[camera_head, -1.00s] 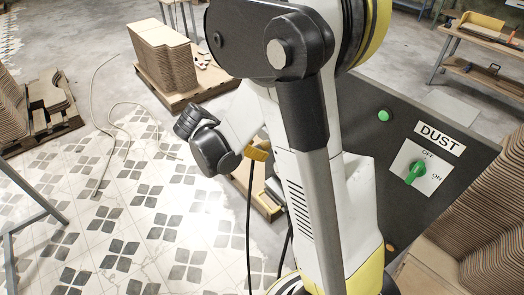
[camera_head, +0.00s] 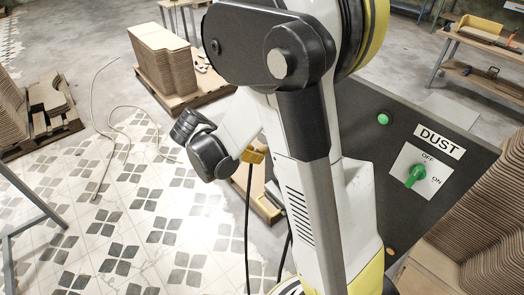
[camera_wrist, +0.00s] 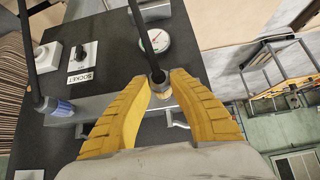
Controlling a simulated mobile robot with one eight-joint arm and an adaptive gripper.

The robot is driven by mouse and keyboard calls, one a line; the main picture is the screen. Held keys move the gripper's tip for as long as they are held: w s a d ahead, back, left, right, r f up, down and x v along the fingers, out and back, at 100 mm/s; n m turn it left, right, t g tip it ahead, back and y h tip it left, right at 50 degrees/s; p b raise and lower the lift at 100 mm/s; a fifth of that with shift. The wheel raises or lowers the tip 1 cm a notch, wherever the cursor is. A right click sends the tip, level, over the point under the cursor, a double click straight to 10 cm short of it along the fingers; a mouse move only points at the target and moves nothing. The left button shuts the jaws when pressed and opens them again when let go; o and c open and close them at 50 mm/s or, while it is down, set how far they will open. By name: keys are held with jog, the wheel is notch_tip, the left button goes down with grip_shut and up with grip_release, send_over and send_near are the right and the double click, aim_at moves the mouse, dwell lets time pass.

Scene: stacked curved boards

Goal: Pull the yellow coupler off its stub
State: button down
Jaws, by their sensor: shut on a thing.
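In the wrist view my gripper (camera_wrist: 161,86) has two ridged yellow fingers, closed in on a small tan-yellow coupler (camera_wrist: 164,94) at the end of a black hose (camera_wrist: 141,38). The fingertips stand on both sides of the coupler and partly hide it. I cannot make out the stub or whether the coupler still sits on it.
A second black hose ends in a blue coupler (camera_wrist: 60,108) at the left. The dark panel carries a SOCKET switch (camera_wrist: 83,56), a round gauge (camera_wrist: 156,41) and a green DUST knob (camera_head: 414,176). Stacked boards (camera_head: 164,60) stand on a pallet behind.

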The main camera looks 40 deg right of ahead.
jog(key=a, duration=0.6)
jog(key=shift+a, duration=0.15)
dwell(0.9)
jog(key=shift+s, duration=0.1)
